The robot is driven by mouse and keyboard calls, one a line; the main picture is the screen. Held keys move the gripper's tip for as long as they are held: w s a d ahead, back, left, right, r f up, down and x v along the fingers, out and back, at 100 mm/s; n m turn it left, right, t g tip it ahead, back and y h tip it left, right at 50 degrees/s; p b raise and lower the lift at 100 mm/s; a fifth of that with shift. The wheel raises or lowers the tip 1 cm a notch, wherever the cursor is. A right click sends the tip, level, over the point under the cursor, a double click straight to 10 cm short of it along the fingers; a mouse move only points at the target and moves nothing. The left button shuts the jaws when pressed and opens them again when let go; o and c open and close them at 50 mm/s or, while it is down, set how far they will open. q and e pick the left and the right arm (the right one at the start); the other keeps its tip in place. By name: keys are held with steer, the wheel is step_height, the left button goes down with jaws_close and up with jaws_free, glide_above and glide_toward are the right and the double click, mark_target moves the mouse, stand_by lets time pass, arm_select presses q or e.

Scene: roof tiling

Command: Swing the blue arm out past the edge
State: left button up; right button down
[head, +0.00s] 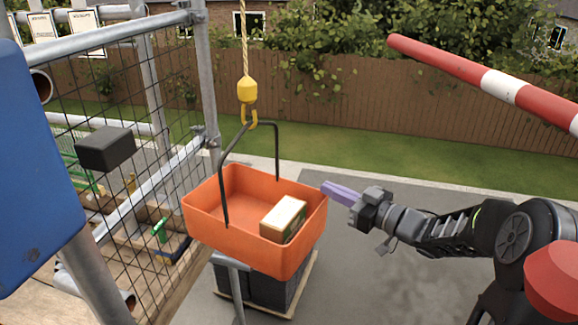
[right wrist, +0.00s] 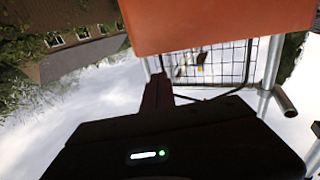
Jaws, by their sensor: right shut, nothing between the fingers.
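A large blue part (head: 38,165) fills the left edge of the head view; most of it is cut off, and I cannot tell whether it is the blue arm. An orange tub (head: 215,222) hangs by its black handle from a yellow hook (head: 248,92) on a rope. A box with a pale top (head: 284,217) lies inside it. My right gripper (head: 325,188), with purple fingers, is shut and empty at the tub's right rim; I cannot tell whether it touches. The right wrist view shows the tub (right wrist: 220,25) just beyond the dark finger (right wrist: 157,95). My left gripper is out of view.
Scaffold tubes and wire mesh (head: 150,120) stand at the left, with a black block (head: 106,149) in front. A red and white pole (head: 490,80) crosses the upper right. A dark stack on a pallet (head: 270,285) stands below the tub. The paving (head: 385,275) at right looks clear.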

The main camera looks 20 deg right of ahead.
steer(key=shift+w, duration=0.1)
steer(key=b, duration=0.5)
glide_toward(278, 165)
steer(key=x, duration=0.7)
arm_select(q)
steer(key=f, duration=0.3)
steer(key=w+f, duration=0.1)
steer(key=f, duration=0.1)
arm_select(e)
steer(key=shift+d, duration=0.15)
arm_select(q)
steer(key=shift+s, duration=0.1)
arm_select(e)
steer(key=shift+w, duration=0.1)
